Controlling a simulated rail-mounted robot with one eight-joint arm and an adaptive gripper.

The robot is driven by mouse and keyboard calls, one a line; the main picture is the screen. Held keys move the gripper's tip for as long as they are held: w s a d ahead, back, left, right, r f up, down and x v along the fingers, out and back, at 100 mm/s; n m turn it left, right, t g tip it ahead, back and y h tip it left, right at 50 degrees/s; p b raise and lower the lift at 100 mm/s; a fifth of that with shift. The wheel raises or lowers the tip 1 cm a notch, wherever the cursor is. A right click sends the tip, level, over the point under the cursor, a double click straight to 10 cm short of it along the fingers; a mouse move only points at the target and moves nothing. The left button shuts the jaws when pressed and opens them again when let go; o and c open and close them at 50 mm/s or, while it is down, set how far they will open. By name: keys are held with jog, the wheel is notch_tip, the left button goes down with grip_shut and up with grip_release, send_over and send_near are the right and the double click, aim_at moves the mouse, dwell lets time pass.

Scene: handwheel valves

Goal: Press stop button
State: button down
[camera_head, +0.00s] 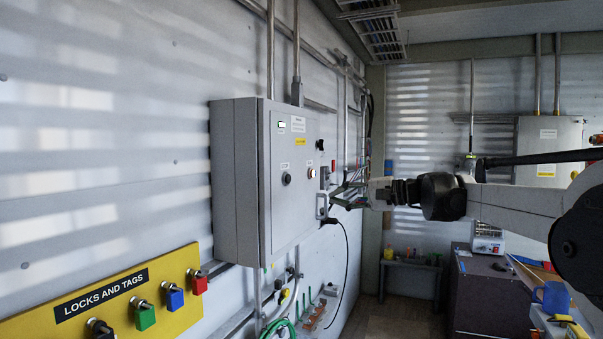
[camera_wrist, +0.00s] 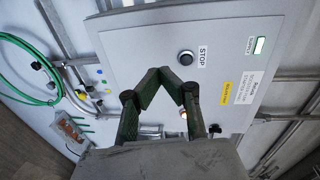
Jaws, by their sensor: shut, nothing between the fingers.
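The stop button is a round black button (camera_wrist: 186,57) beside a white STOP label (camera_wrist: 203,57) on the grey control box door, seen in the wrist view. In the head view the black button (camera_head: 286,178) sits on the left part of the door of the grey control box (camera_head: 236,180). My gripper (camera_head: 336,196) is in front of the door, to the right of the button in the head view. In the wrist view my gripper's fingertips (camera_wrist: 160,71) meet, shut and empty, appearing below and left of the button. The gap to the door is hard to judge.
A lit amber button (camera_head: 311,173) is right of the black one. A green-lit indicator (camera_head: 281,124) and a black knob (camera_head: 320,144) are higher on the door. A yellow lock board (camera_head: 110,305) is lower left. Conduits run along the wall.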

jog(key=w+d+r+y+p, duration=0.1)
jog(key=w+r, duration=0.2)
jog(key=w, duration=0.2)
jog(key=shift+d+r+y, duration=0.15)
jog(key=shift+d+y, duration=0.25)
jog(key=p+x, duration=0.3)
jog(key=x, duration=1.1)
jog(key=shift+x, duration=0.9)
jog(key=shift+d, duration=0.15)
jog(key=b, duration=0.3)
send_near(290, 179)
jog(key=v, duration=0.5)
jog(key=shift+s, duration=0.2)
